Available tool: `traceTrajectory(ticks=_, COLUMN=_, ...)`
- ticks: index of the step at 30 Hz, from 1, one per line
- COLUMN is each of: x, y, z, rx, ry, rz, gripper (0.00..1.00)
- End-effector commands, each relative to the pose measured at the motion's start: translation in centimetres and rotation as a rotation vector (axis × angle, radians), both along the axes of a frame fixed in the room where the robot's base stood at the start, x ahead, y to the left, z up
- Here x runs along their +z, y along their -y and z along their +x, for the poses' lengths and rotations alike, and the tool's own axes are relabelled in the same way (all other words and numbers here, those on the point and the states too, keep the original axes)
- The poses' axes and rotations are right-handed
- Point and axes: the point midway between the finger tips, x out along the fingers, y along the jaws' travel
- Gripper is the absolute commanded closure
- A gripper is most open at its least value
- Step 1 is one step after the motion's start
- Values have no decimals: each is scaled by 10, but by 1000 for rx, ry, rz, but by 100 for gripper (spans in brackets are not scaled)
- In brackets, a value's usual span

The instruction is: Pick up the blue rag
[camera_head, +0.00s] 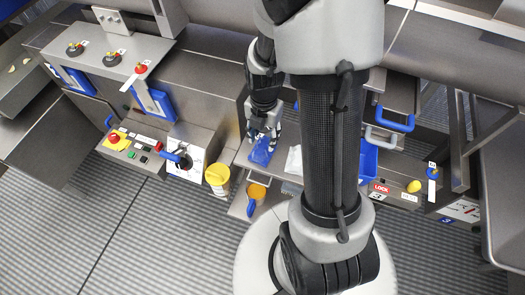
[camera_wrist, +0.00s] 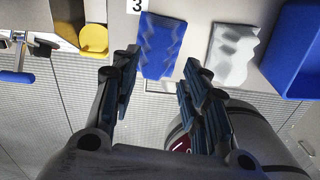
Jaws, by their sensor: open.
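The blue rag (camera_wrist: 158,45) lies crumpled on a grey metal surface, ahead of my gripper in the wrist view. In the head view the blue rag (camera_head: 263,152) shows just below the fingertips. My gripper (camera_wrist: 158,72) is open, with one finger on each side of the lower part of the rag in the picture. In the head view my gripper (camera_head: 264,136) is over the rag's upper edge. Nothing is between the fingers that I can tell is held. I cannot tell how high the fingers are above the surface.
A white rag (camera_wrist: 233,52) lies to the right of the blue rag. A blue bin (camera_wrist: 295,50) stands further right. A yellow round container (camera_wrist: 94,40) is at the left. A control panel with buttons (camera_head: 137,144) is left of the shelf in the head view.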

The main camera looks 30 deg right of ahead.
Motion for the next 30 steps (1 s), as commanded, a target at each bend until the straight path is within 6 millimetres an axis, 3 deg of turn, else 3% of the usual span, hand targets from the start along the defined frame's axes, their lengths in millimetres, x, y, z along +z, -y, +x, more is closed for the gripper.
traceTrajectory(ticks=10, x=-26, y=0, z=1, rx=-1, ry=-1, rz=0, gripper=58)
traceTrajectory(ticks=18, x=-65, y=1, z=4, rx=-1, ry=-2, rz=1, gripper=58)
traceTrajectory(ticks=26, x=-66, y=2, z=5, rx=-1, ry=1, rz=0, gripper=58)
traceTrajectory(ticks=30, x=-66, y=2, z=5, rx=-1, ry=1, rz=-1, gripper=68)
